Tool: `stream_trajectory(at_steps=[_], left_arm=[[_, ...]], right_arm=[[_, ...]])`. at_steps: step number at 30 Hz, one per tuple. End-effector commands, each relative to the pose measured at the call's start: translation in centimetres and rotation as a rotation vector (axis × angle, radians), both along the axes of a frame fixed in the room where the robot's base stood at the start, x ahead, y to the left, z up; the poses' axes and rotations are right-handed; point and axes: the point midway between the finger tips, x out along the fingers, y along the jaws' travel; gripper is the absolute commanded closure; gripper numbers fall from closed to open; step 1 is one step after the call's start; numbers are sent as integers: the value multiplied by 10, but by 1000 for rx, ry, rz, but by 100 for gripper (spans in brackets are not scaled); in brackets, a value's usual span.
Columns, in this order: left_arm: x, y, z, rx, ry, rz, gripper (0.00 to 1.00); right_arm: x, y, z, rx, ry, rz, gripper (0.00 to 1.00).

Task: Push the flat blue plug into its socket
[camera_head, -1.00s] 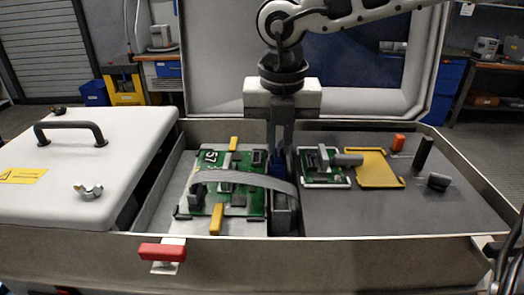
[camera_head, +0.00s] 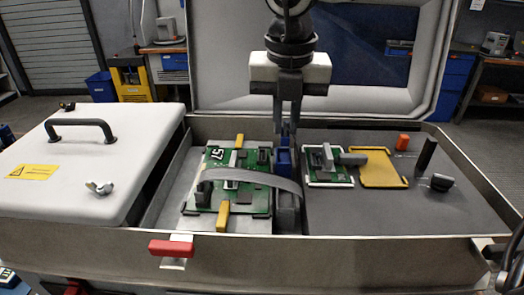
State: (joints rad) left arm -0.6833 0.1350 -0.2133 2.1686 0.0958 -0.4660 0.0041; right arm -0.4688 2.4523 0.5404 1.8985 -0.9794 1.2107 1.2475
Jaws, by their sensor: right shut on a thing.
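My right gripper (camera_head: 286,130) comes down from above, with its fingers pointing down. It is shut on the flat blue plug (camera_head: 284,158), which shows just below the fingertips. The plug is upright above the narrow grey block (camera_head: 288,217) at the right of the green board (camera_head: 240,165) marked 57. A grey ribbon cable (camera_head: 245,176) arches across the board to this block and passes in front of it. I cannot tell which part is the plug's socket, or whether the plug touches the block. My left gripper is not in view.
Yellow clips (camera_head: 223,216) hold the board in the open metal case. The white cover (camera_head: 80,160) is at left, the raised lid behind.

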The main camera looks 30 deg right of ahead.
Motion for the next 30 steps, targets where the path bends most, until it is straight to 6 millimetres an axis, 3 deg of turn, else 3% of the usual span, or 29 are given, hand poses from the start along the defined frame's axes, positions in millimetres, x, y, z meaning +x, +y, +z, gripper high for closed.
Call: stream_trajectory(at_steps=[12, 30], left_arm=[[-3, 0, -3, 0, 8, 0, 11], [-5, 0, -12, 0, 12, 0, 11]], right_arm=[[1, 1, 1, -1, 1, 0, 100], [16, 27, 1, 0, 0, 0, 100]])
